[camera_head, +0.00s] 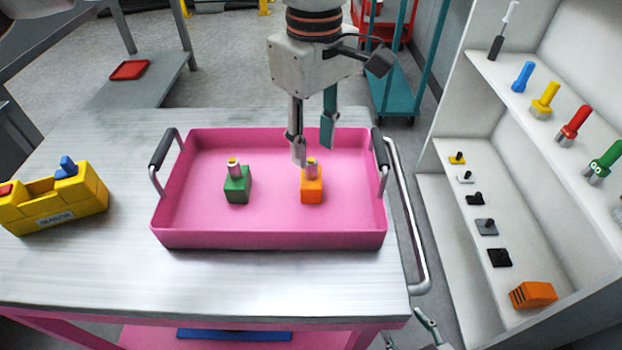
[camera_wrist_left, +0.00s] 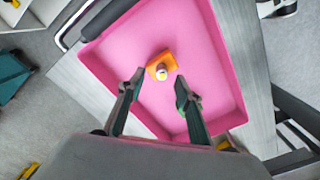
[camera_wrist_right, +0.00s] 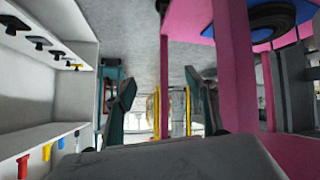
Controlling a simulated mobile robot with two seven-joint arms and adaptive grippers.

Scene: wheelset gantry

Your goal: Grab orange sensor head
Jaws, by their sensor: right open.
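The orange sensor head (camera_head: 312,190), a small block with a grey and yellow-topped stem, stands upright in the pink tray (camera_head: 270,240), right of centre. In the left wrist view, the orange sensor head (camera_wrist_left: 153,68) lies just beyond and between my fingertips. My left gripper (camera_head: 313,147) points down above it, open and empty; a finger overlaps the stem's top in the head view, and I cannot tell if it touches. The left gripper's fingers also show apart in the left wrist view (camera_wrist_left: 160,80). My right gripper (camera_wrist_right: 160,82) is open and empty, low beside the pink-framed table.
A green sensor head (camera_head: 237,186) stands left of the orange one in the tray. A yellow holder (camera_head: 55,203) sits on the table's left. Tray handles (camera_head: 160,150) rise at both sides. A white shelf (camera_head: 480,160) with several tools stands at the right.

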